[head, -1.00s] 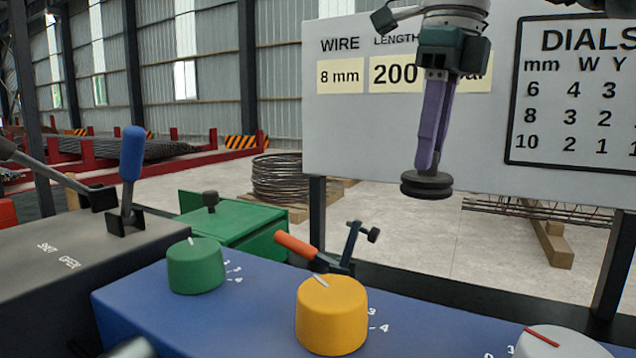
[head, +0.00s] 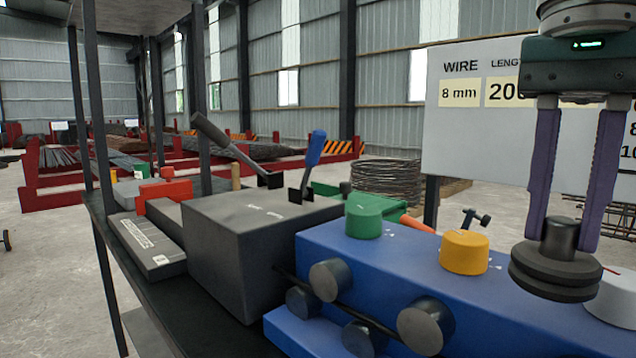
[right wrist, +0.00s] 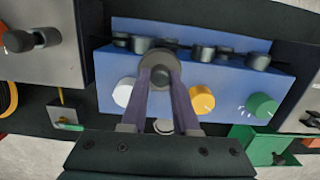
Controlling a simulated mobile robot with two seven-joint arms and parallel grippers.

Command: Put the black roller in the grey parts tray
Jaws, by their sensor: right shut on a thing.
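The black roller (head: 556,277) is a grooved dark disc with a short hub on top. My right gripper (head: 563,238) is shut on the hub and holds the roller level, in front of the blue machine's right end. In the right wrist view the roller (right wrist: 153,60) shows between the purple fingers of my right gripper (right wrist: 161,85). I cannot make out the grey parts tray for sure; a flat grey item with a white label (head: 146,246) lies on the dark bench at left. My left gripper is not in view.
The blue machine (head: 330,246) carries green (head: 364,216), yellow (head: 465,252) and white (head: 612,299) dials and several dark rollers on its front. A dark grey box (head: 240,235) with a blue-handled lever (head: 314,150) stands left of it. Dark posts rise at the bench's left.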

